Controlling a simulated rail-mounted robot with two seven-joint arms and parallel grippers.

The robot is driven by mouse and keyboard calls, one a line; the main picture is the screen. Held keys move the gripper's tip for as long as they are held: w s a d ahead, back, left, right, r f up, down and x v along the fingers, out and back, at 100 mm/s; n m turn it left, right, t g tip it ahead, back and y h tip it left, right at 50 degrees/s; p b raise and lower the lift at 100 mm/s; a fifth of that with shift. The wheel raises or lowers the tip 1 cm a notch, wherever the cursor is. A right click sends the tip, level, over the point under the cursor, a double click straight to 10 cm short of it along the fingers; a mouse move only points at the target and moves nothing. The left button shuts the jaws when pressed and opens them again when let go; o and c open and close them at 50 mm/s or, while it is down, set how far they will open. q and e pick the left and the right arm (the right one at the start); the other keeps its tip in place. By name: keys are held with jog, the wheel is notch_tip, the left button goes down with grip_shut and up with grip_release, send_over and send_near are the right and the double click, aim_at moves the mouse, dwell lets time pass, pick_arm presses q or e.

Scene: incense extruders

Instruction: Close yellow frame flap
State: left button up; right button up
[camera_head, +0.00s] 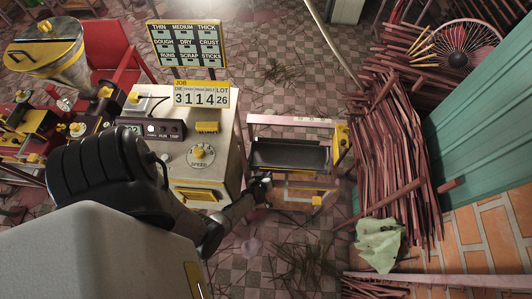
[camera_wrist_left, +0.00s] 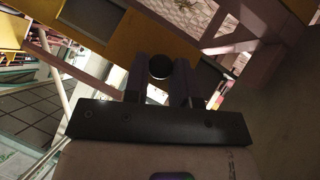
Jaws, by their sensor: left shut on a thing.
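My left arm comes in from the lower left in the head view, and my left gripper (camera_head: 262,187) is at the left side of a pinkish stand (camera_head: 255,120). In the left wrist view the two dark fingers of my left gripper (camera_wrist_left: 160,88) are closed around a round black knob (camera_wrist_left: 159,66). The knob sits against a yellow frame flap (camera_wrist_left: 120,42) that runs diagonally across the top. In the head view the yellowish frame (camera_head: 296,184) shows low on the stand, partly hidden at its left by my gripper. I cannot tell the flap's exact angle. My right gripper is not in view.
A dark tray (camera_head: 290,155) sits in the stand above the frame. A cream machine with a speed dial (camera_head: 201,155) stands close on the left. Bundles of reddish sticks (camera_head: 390,150) lie to the right. A green crumpled sheet (camera_head: 380,244) lies at lower right.

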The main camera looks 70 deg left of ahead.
pick_arm(q)
jog(key=shift+w+a+r+g+h+p, duration=0.15)
jog(key=shift+a+r+g+h+p, duration=0.2)
jog(key=shift+p, duration=0.5)
jog(key=shift+f, duration=0.15)
jog(key=o, duration=0.9)
